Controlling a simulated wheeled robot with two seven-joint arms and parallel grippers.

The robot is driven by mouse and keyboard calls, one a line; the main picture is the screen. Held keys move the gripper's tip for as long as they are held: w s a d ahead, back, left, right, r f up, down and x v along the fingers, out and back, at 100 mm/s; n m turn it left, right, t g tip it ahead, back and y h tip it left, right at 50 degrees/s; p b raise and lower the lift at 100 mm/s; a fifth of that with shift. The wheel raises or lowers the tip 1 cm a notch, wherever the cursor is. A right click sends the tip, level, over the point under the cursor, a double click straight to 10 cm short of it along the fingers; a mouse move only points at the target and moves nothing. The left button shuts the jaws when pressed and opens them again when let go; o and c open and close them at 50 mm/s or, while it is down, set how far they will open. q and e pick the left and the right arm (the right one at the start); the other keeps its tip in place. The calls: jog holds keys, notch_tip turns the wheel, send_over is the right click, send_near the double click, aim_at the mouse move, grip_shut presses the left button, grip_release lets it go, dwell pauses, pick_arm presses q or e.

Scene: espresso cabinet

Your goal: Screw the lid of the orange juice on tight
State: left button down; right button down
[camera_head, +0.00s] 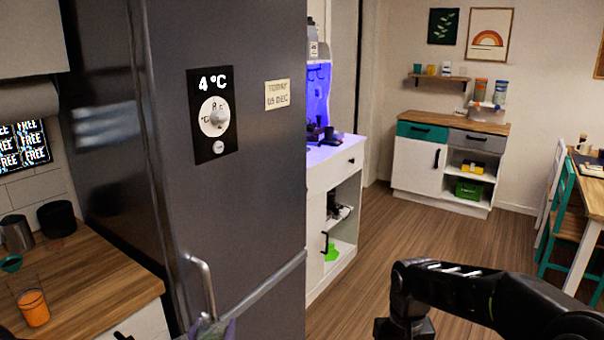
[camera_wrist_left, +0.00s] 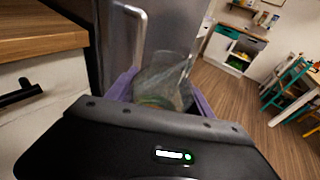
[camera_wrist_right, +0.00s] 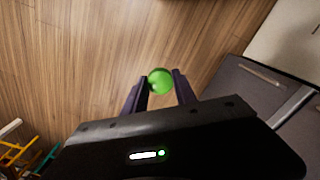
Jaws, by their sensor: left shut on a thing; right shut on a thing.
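My left gripper (camera_wrist_left: 165,95) is shut on a clear, see-through container (camera_wrist_left: 168,80) in front of the fridge; it looks tilted and has a greenish patch low down. Its top and contents are unclear. Only the tip of this gripper shows at the bottom of the head view (camera_head: 215,328). My right gripper (camera_wrist_right: 160,88) is shut on a round, bright green lid (camera_wrist_right: 160,80), held over open floor and apart from the container. In the head view the right arm reaches in from the right, its fingers out of frame. A glass of orange liquid (camera_head: 33,308) stands on the left counter.
The grey fridge (camera_head: 230,180) with its handle (camera_head: 203,285) is close to the left gripper. The wooden counter (camera_head: 90,285) is at left. A white cabinet (camera_head: 335,190) stands beyond the fridge. The floor (camera_head: 420,235) ahead is clear; chairs and a table are at right.

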pick_arm(q)
jog(key=shift+r, duration=0.1)
dwell(0.3)
jog(key=s+d+f+m+g+h, duration=0.1)
jog(key=s+d+f+m+h, duration=0.2)
jog(key=d, duration=0.4)
jog(key=s+d+f+m+g+h, duration=0.2)
jog(key=s+d+f+m+h, duration=0.1)
jog(key=s+d+m+h, duration=0.2)
jog(key=s+d+h, duration=0.2)
jog(key=d, duration=0.1)
jog(key=shift+s+d+f+g, duration=0.25)
jog(key=shift+d+f+g, duration=0.05)
jog(key=shift+f, duration=0.1)
pick_arm(e)
jog(key=s+a+r, duration=0.1)
jog(key=a+r, duration=0.3)
jog(key=a, duration=0.4)
jog(key=s+a+r+n, duration=0.1)
jog(key=a+r, duration=0.3)
jog(key=a, duration=0.5)
jog(key=s+a+r, duration=0.2)
jog(key=a+r, duration=0.2)
jog(key=a, duration=0.5)
jog(key=shift+s, duration=0.35)
jog(key=shift+f, duration=0.15)
